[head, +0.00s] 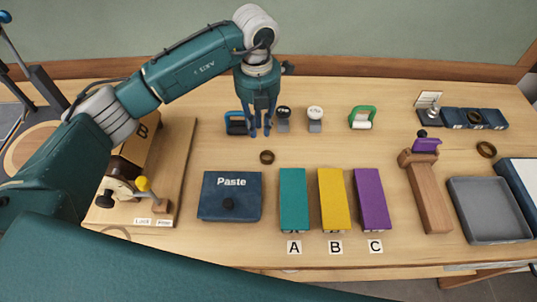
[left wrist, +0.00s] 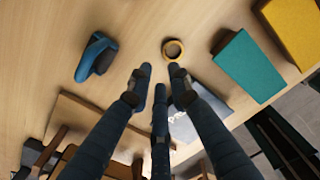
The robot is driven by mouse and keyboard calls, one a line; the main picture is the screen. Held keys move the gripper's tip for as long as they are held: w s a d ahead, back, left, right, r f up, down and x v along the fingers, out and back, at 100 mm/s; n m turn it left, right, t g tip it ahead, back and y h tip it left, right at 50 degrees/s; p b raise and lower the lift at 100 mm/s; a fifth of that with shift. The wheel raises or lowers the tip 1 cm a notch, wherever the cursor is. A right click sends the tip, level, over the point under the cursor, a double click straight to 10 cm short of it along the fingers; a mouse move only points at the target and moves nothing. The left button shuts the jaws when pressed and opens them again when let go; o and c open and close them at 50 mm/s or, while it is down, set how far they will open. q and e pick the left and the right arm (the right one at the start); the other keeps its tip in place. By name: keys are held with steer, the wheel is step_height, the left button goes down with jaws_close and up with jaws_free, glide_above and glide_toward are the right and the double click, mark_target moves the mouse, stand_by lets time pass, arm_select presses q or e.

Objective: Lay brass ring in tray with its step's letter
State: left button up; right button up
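A small ring (head: 267,157), dark in the head view, lies on the table behind the Paste box; it looks golden in the left wrist view (left wrist: 173,49). A second brass-coloured ring (head: 486,149) lies at the right. My left gripper (head: 262,132) points down above the table, behind the first ring. Its fingers (left wrist: 160,78) are apart with nothing between them. Teal (head: 293,198), yellow (head: 334,198) and purple (head: 371,198) blocks stand behind letters A, B and C. A dark blue tray (head: 452,118) with small labels sits at the back right. My right gripper is out of view.
The blue Paste box (head: 230,190) stands front left of the first ring. A blue-handled tool (head: 235,123) is beside my left gripper. A green-handled tool (head: 362,117), a wooden stand (head: 428,195) and a grey tray (head: 488,210) are further right. The table's middle is clear.

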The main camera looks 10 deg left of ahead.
arm_select(q)
step_height(320, 180, down, 4)
steer(key=shift+f+p, duration=0.2)
steer(key=shift+p, duration=0.4)
steer(key=shift+s+f, duration=0.15)
steer(key=shift+f, duration=0.1)
steer(key=f+p, duration=0.2)
steer(key=f, duration=0.1)
steer(key=f+p, duration=0.1)
steer(key=shift+s+d+f, duration=0.1)
steer(key=shift+s+f, duration=0.1)
steer(key=shift+s, duration=0.15)
steer(key=shift+w+f, duration=0.1)
steer(key=shift+f, duration=0.15)
jaws_close()
